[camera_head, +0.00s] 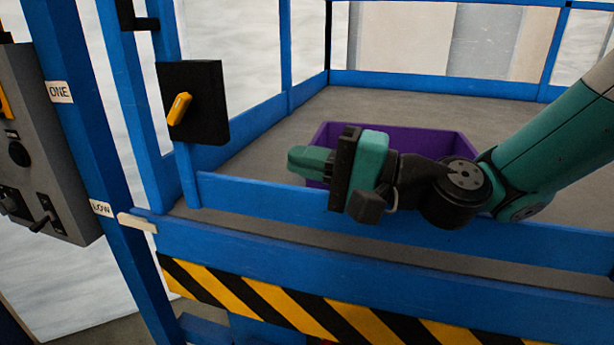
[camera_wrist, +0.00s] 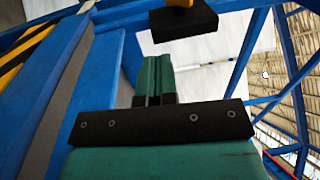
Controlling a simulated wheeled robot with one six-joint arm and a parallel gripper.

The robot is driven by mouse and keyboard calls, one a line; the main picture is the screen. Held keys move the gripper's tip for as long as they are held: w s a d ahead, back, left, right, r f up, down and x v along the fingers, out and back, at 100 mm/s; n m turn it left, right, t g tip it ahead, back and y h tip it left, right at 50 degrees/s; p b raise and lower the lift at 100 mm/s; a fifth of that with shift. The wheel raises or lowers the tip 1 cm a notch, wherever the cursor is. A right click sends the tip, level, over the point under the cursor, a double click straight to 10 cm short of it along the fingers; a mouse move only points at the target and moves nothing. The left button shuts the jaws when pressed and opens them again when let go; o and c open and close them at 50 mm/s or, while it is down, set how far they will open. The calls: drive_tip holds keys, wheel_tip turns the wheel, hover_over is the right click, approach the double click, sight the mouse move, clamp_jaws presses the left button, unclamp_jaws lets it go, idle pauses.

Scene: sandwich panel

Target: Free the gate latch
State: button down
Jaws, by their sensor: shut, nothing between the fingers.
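The gate latch is a yellow handle (camera_head: 179,109) on a square black plate (camera_head: 207,112), mounted on a blue post at the upper left in the head view. The handle is tilted, its upper end leaning right. In the wrist view the black plate (camera_wrist: 182,32) is at the top, with a bit of the yellow handle (camera_wrist: 180,3) cut off by the picture edge. My gripper (camera_head: 294,160) is shut and empty, to the right of and below the latch, apart from it. Its green fingers (camera_wrist: 157,62) lie together in the wrist view, pointing towards the plate.
A purple bin (camera_head: 440,138) stands on the grey floor behind my gripper. Blue rails (camera_head: 240,195) run below and behind it. A grey control box (camera_head: 45,150) with switches is at the far left, beside a post labelled ONE and LOW. Black-yellow striping (camera_head: 290,305) marks the front edge.

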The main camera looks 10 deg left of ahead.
drive_tip(key=shift+s+d, duration=0.1)
drive_tip(key=shift+d, duration=0.05)
drive_tip(key=s+d+f+n+g+h, duration=0.1)
drive_tip(key=s+d+f+n+h, duration=0.3)
drive_tip(key=s+d+h, duration=0.3)
drive_tip(key=s+d+f+n+g+h, duration=0.2)
drive_tip(key=s+d+f+n+h, duration=0.2)
drive_tip(key=s+d+h, duration=0.3)
drive_tip(key=s+d+n, duration=0.1)
drive_tip(key=s+d, duration=0.1)
drive_tip(key=d, duration=0.3)
drive_tip(key=shift+f+g+h, duration=0.3)
drive_tip(key=shift+f, duration=0.1)
drive_tip(key=shift+d, duration=0.1)
